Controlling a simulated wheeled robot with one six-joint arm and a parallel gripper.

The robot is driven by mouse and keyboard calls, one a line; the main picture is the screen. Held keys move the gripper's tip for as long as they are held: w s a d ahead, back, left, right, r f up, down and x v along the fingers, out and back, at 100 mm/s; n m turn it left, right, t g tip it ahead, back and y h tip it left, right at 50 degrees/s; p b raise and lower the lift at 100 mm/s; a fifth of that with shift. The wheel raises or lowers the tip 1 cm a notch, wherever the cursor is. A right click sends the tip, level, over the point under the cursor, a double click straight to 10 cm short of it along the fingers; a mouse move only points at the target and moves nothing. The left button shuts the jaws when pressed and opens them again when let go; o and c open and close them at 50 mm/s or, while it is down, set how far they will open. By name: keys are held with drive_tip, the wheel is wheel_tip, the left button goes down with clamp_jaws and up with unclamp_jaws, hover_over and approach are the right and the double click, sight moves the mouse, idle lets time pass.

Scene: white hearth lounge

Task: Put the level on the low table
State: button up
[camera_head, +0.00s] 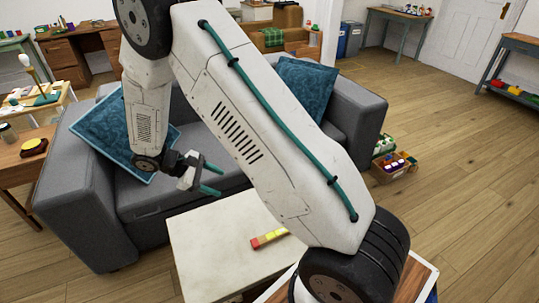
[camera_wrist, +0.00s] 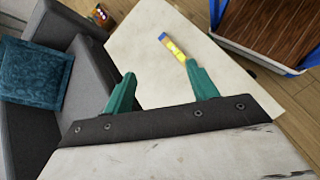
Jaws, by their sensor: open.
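The level (camera_head: 268,239) is a small bar with yellow on it and a red end, and it lies on the white low table (camera_head: 205,250) in front of the sofa. In the wrist view the level (camera_wrist: 174,48) shows a blue end and a pale vial, and one finger hides its near end. My gripper (camera_head: 213,178) is open and empty, with its teal fingers apart, above the side of the table near the sofa. In the wrist view my gripper (camera_wrist: 160,70) has bare table top (camera_wrist: 140,50) between its fingers. My arm hides part of the table.
A grey sofa (camera_head: 85,235) with blue cushions (camera_head: 305,88) stands just behind the table. A side table (camera_head: 20,165) is at the left. A crate of coloured items (camera_head: 392,167) sits on the floor right of the sofa. The wooden floor at the right (camera_head: 460,160) is clear.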

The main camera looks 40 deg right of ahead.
drive_tip(key=s+r+m+t+y, duration=0.1)
drive_tip(key=s+r+m, duration=0.1)
drive_tip(key=s+r, duration=0.35)
drive_tip(key=s+r+m+y, duration=0.1)
drive_tip(key=s+r+y, duration=0.1)
drive_tip(key=r, duration=0.7)
drive_tip(key=s+r+m+t+y, duration=0.1)
drive_tip(key=s+r+m, duration=0.1)
drive_tip(key=s+r, duration=0.35)
drive_tip(key=s+a+r+m+t+y, duration=0.1)
drive_tip(key=s+r+t+y, duration=0.1)
drive_tip(key=s+r, duration=0.2)
drive_tip(key=s+a+r+m+t+y, duration=0.1)
drive_tip(key=s+r, duration=0.3)
drive_tip(key=s, duration=0.7)
drive_tip(key=shift+a+r+m+t+y, duration=0.15)
drive_tip(key=shift+r+m+t+y, duration=0.2)
drive_tip(key=shift+t+y, duration=0.3)
drive_tip(key=shift+c, duration=0.4)
